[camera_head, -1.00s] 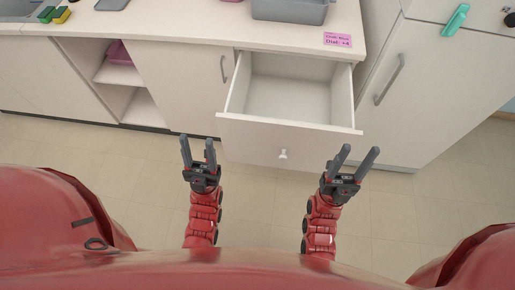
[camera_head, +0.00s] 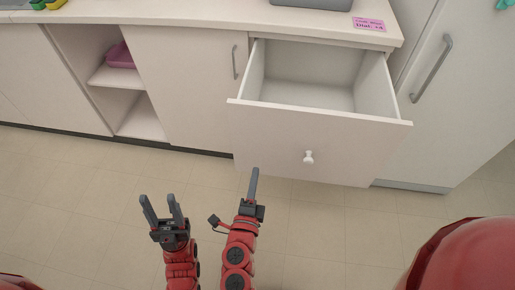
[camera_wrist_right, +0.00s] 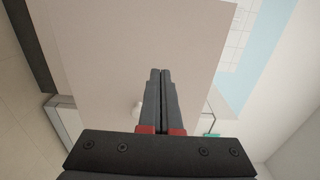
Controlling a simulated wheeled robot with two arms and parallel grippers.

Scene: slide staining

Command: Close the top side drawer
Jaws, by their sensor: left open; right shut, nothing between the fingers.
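The top side drawer (camera_head: 275,126) is pulled open under the counter, and its inside looks empty. Its white front has a round knob (camera_head: 308,157). My right gripper (camera_head: 254,174) is shut and empty, in front of the drawer, left of the knob in the head view. In the right wrist view, my shut fingers (camera_wrist_right: 160,73) lie over the pale drawer front (camera_wrist_right: 125,40), and the knob (camera_wrist_right: 137,107) is partly hidden beside them. Contact with the drawer cannot be told. My left gripper (camera_head: 159,203) is open and empty, further left and apart from the drawer.
A cabinet door with a handle (camera_head: 235,62) stands left of the drawer, beside an open shelf with a pink container (camera_head: 120,56). A tall white cabinet (camera_head: 460,110) stands at the right. A pink note (camera_head: 369,24) lies on the counter. The floor in front is clear.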

